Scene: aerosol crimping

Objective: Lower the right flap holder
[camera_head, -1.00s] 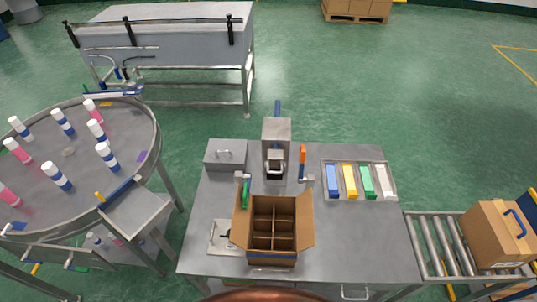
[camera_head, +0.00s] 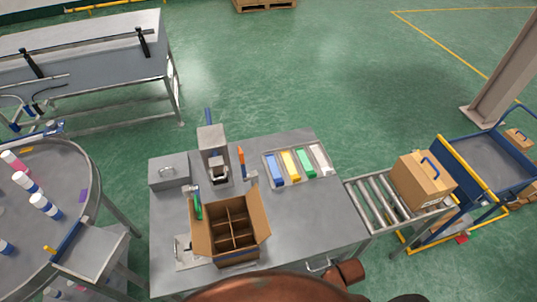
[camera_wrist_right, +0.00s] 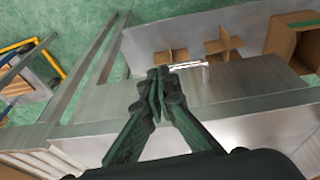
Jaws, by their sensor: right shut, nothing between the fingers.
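An open cardboard box (camera_head: 232,253) with inner dividers stands near the front of the grey table. Its right flap (camera_head: 258,214) is spread outward. Behind this flap a slim orange handle (camera_head: 241,156) stands upright near a small grey bracket (camera_head: 251,179); this looks like the right flap holder. A green handle (camera_head: 198,206) beside the left flap looks like its left counterpart. My right gripper (camera_wrist_right: 155,82) is shut and empty in the right wrist view, above the table's front near a metal drawer handle (camera_wrist_right: 188,66). It is outside the head view. My left gripper is not in view.
A grey machine (camera_head: 213,153) stands behind the box, with a lidded metal box (camera_head: 168,171) to its left. A tray (camera_head: 325,176) of coloured blocks lies at right. A roller conveyor (camera_head: 375,207) adjoins the table. The table's right front is clear.

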